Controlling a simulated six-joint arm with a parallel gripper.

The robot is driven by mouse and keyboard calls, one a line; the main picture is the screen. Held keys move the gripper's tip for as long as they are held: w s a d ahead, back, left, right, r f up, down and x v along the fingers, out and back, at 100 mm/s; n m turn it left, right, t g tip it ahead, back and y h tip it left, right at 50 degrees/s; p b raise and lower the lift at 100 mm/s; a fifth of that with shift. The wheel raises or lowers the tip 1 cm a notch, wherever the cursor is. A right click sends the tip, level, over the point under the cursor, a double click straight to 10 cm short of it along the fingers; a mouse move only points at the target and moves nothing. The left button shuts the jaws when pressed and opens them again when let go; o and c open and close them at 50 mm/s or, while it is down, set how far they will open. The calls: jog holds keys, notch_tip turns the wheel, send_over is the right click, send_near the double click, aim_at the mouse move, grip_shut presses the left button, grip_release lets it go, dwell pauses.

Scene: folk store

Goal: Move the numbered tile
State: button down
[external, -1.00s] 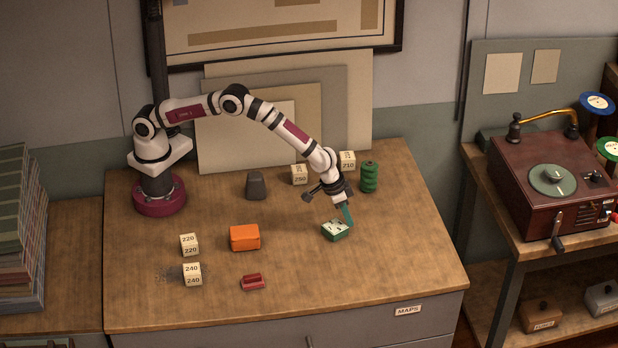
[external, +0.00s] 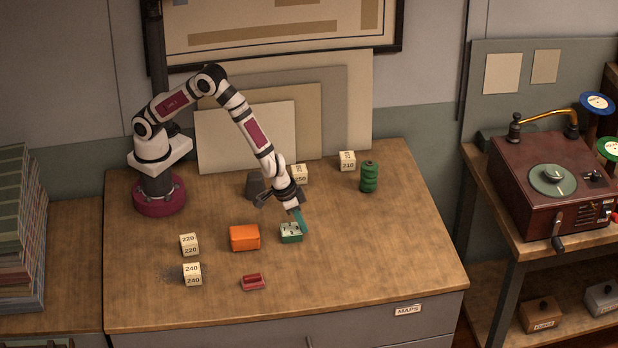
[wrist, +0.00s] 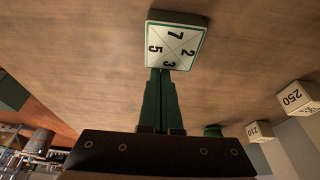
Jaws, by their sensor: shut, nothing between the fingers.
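The numbered tile (external: 289,233) is a green block with a white top, resting on the wooden table right of the orange block. In the wrist view the tile (wrist: 176,42) shows the digits 7, 2, 3 and 5 between crossed lines. My gripper (external: 301,229) is low at the tile's right side, its green fingers shut with nothing between them. In the wrist view the fingertips (wrist: 160,72) meet the tile's near edge and appear to touch it.
An orange block (external: 244,238) stands close left of the tile, with a small gap. A red piece (external: 252,282) lies in front. White blocks 220 (external: 189,244) and 240 (external: 192,274) stand left; 250 (external: 300,174), 210 (external: 347,161) and a green spool (external: 369,177) stand behind. Table right is clear.

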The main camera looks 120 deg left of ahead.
jog(key=w+a, duration=0.1)
jog(key=w+a+r, duration=0.1)
jog(key=shift+w+a, duration=0.35)
jog(key=shift+w, duration=0.05)
jog(key=s+d+r+m, duration=0.2)
jog(key=s+d+r, duration=0.1)
jog(key=s+r, duration=0.4)
jog(key=s+d+r+m, duration=0.25)
jog(key=s+r, duration=0.25)
jog(key=r, duration=0.4)
jog(key=s+d+m+g, duration=0.1)
jog(key=s+m, duration=0.2)
jog(key=s, duration=0.4)
jog(key=s+d+r+m+g, duration=0.1)
jog(key=s+m, duration=0.3)
jog(key=s, duration=0.4)
jog(key=s+d+r+m, duration=0.1)
jog(key=s+d+m, duration=0.2)
jog(key=s, duration=0.5)
jog(key=shift+s+d+r+g+h, duration=0.2)
jog(key=shift+d+r+g+h, duration=0.05)
jog(key=shift+g+h, duration=0.15)
jog(key=shift+w, duration=0.1)
jog(key=c, duration=1.5)
grip_release()
jog(key=shift+c, duration=0.2)
